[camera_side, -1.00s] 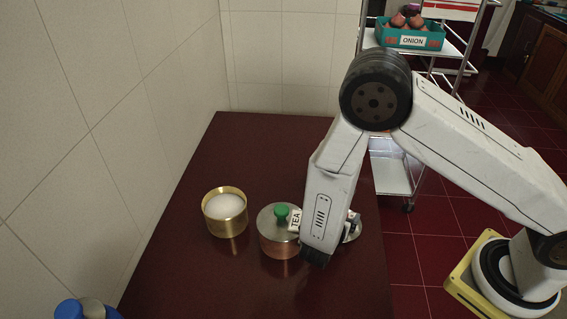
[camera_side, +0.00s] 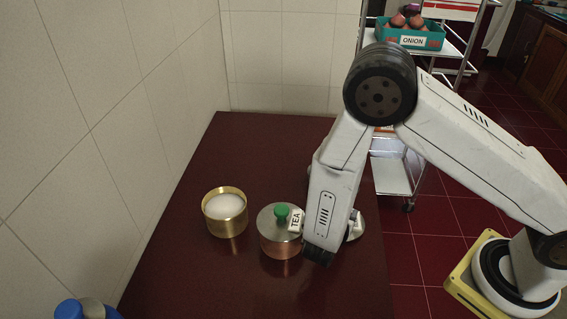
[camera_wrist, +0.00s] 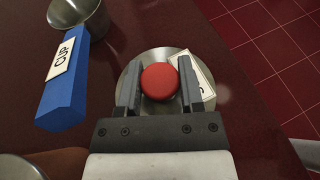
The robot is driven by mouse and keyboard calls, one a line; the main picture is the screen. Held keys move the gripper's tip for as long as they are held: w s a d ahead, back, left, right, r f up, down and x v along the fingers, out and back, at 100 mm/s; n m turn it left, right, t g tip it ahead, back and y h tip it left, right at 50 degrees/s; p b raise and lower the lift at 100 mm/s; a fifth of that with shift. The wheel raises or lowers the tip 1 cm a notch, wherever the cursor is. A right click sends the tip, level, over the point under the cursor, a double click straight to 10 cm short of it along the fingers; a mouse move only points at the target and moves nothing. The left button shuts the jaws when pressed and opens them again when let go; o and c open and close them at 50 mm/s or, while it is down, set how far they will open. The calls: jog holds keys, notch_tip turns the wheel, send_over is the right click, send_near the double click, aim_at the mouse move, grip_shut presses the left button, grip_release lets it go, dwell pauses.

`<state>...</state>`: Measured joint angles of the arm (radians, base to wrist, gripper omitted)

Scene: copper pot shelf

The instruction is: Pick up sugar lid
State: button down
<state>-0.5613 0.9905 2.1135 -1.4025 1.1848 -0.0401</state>
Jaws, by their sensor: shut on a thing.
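The lid (camera_wrist: 155,113) is a round silver metal disc with a red knob (camera_wrist: 160,81) and a white label (camera_wrist: 201,82), partly hidden and only partly readable. My gripper (camera_wrist: 159,84) has one finger on each side of the red knob and is shut on it. In the side view, part of the lid (camera_side: 357,228) shows to the right of my arm, which hides the fingers. An open brass pot (camera_side: 225,213) holding white sugar-like contents stands on the left. I cannot tell whether the lid touches the table.
A copper pot (camera_side: 279,245) with a green-knobbed lid labelled TEA stands close to the left of my arm. The dark red table (camera_side: 240,150) is clear at the back.

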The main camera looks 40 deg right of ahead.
jog(key=s+d, duration=1.2)
jog(key=shift+s+d, duration=0.15)
dwell(0.5)
jog(key=shift+n+t+y, duration=0.4)
jog(key=shift+n+t, duration=0.1)
jog(key=w+r, duration=0.1)
jog(key=w, duration=0.2)
jog(key=w+a+r, duration=0.1)
jog(key=w, duration=0.2)
jog(key=w+a+r, duration=0.1)
jog(key=w, duration=0.3)
jog(key=shift+w+a+r, duration=0.1)
jog(key=shift+a, duration=0.05)
jog(key=w+a+r+n+t+y, duration=0.2)
jog(key=w+a+r+n+t, duration=0.15)
jog(key=w+r, duration=0.75)
jog(key=w+a+n+t+y, duration=0.1)
jog(key=w+a+n+y, duration=0.1)
jog(key=a, duration=0.7)
jog(key=w+a+f+n+t+y, duration=0.1)
jog(key=w+a+n+y, duration=0.2)
jog(key=a, duration=0.6)
jog(key=w+a+f+n+t+y, duration=0.1)
jog(key=w+a, duration=0.4)
jog(key=a, duration=0.5)
jog(key=shift+n+y, duration=0.85)
jog(key=shift+y, duration=0.35)
jog(key=shift+f+t, duration=0.2)
jog(key=shift+t, duration=0.05)
